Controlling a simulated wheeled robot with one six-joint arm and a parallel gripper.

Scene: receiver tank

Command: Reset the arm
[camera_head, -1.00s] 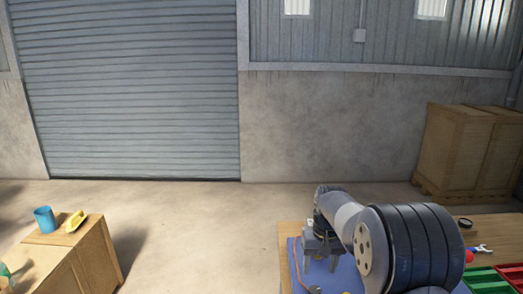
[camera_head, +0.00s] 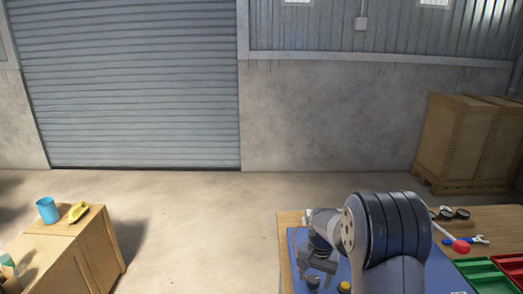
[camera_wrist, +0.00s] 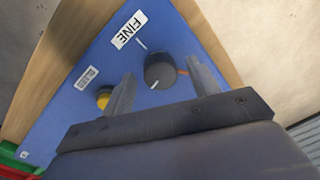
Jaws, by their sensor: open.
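My arm (camera_head: 397,225) reaches over a blue panel (camera_head: 293,240) on a wooden table at the lower right of the head view. My gripper (camera_wrist: 160,67) is open and empty, with its two fingers apart. In the wrist view a dark round knob (camera_wrist: 160,73) with a white mark shows between and beyond the fingertips; I cannot tell whether they touch it. In the head view my arm hides much of the panel.
Green and red trays (camera_head: 482,273) stand at the table's right edge, near a red-and-blue tool (camera_head: 463,245). A wooden box (camera_head: 75,250) at left carries a blue cup (camera_head: 47,210) and a yellow object (camera_head: 78,212). Open floor lies between box and table.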

